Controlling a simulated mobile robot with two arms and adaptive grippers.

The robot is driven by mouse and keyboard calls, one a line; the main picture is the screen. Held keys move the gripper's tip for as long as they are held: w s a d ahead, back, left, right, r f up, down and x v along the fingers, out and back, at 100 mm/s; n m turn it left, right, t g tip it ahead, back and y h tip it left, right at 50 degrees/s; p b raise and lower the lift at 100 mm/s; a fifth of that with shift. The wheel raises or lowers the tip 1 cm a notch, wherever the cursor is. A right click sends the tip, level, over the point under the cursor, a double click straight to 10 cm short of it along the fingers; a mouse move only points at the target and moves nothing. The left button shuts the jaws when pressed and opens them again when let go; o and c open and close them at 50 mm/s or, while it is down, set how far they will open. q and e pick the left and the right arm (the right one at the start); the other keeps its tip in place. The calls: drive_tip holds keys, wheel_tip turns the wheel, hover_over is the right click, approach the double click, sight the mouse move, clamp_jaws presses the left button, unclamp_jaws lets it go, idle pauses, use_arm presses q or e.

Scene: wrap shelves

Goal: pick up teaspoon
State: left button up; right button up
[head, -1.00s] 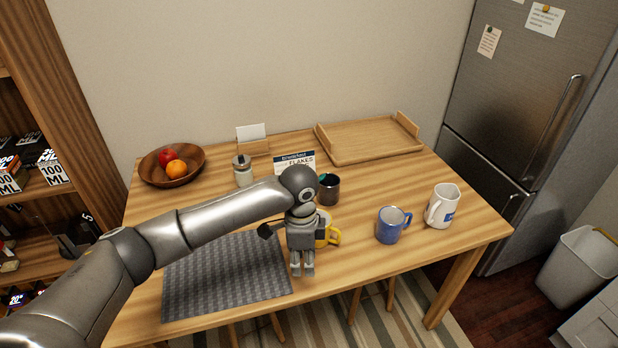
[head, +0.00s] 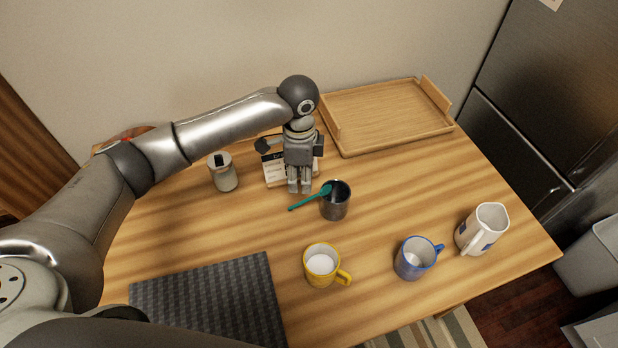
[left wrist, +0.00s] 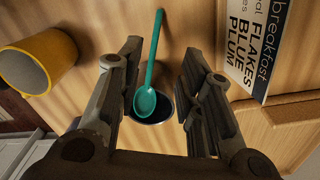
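The teal teaspoon (head: 309,199) shows its bowl at the rim of a dark cup (head: 336,207), and its handle points left past the cup. I cannot tell whether the bowl rests on the rim or above it. In the left wrist view the teaspoon (left wrist: 147,98) has its bowl over the mouth of the cup (left wrist: 150,114). My left gripper (head: 299,190) points down just behind and left of the cup. In the left wrist view its fingers (left wrist: 161,52) are apart, with the teaspoon visible between them and not gripped. My right gripper is not in view.
A flakes card or box (head: 275,173) stands behind my left gripper, with a jar (head: 223,176) to its left. Yellow (head: 315,280), blue (head: 408,266) and white (head: 470,238) mugs stand in front. A wooden tray (head: 385,118) lies behind; a grey mat (head: 205,305) lies front left.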

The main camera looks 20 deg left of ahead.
sight(302, 201)
use_arm(q)
drive_tip(key=f, duration=0.3)
drive_tip(key=shift+s+f, duration=0.3)
drive_tip(key=shift+f, duration=0.05)
drive_tip(key=shift+d+f, duration=0.1)
drive_tip(key=shift+f, duration=0.3)
drive_tip(key=shift+f+p, duration=0.3)
drive_tip(key=shift+f, duration=0.4)
wheel_tip(302, 201, down, 4)
drive_tip(key=shift+s+r+p, duration=0.15)
drive_tip(key=shift+r+p, duration=0.05)
drive_tip(key=shift+p, duration=0.15)
drive_tip(key=shift+f, duration=0.4)
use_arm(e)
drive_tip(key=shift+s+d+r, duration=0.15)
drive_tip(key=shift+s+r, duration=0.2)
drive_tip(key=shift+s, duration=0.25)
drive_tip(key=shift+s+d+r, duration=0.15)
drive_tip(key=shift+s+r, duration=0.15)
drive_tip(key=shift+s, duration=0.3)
use_arm(q)
drive_tip(key=shift+f, duration=0.25)
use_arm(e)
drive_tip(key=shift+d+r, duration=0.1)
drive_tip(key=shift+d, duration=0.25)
use_arm(q)
clamp_jaws()
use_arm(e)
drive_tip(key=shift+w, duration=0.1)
